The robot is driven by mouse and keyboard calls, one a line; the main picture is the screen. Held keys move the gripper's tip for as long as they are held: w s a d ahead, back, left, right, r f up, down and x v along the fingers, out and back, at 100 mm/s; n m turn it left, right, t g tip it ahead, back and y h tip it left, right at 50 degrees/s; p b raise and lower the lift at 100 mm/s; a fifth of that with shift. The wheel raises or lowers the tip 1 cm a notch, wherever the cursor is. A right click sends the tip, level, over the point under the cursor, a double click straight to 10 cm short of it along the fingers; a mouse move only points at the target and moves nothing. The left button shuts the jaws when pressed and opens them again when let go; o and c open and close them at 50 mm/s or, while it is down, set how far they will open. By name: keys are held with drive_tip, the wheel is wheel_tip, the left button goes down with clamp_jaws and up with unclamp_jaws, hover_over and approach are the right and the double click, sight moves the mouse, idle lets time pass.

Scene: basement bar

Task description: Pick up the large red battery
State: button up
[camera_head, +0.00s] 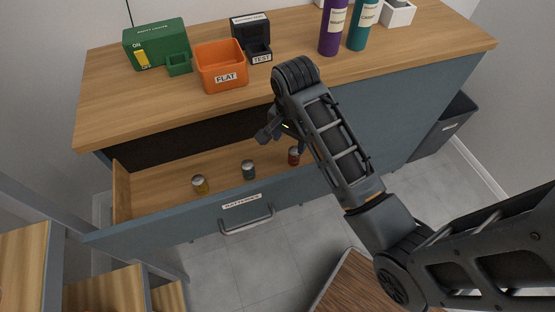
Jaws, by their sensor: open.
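A red battery (293,156) stands upright in the open drawer labelled BATTERIES (177,187), close to my arm. My gripper (272,135) is over the back part of the drawer, up and to the left of the red battery in the picture. It is open and seems to hold nothing. My arm hides part of the drawer's right side, so I cannot tell what lies there.
On the wooden counter (120,100) stand an orange bin marked FLAT (220,62), a green box (156,44), a black TEST device (250,35), and purple (333,28) and teal (363,25) bottles. The counter overhangs the drawer's back. A dark bin (443,128) stands at right.

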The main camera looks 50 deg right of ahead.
sight(295, 150)
drive_tip(key=shift+s+d+r+m+g, duration=0.1)
drive_tip(key=shift+s+d+m+g, duration=0.2)
drive_tip(key=shift+s+d, duration=0.25)
drive_tip(key=shift+s+f, duration=0.1)
drive_tip(key=shift+f, duration=0.2)
wheel_tip(295, 150, down, 7)
drive_tip(key=shift+d+f, duration=0.1)
drive_tip(key=shift+f, duration=0.1)
drive_tip(key=shift+c, duration=0.2)
clamp_jaws()
drive_tip(key=shift+r, duration=0.1)
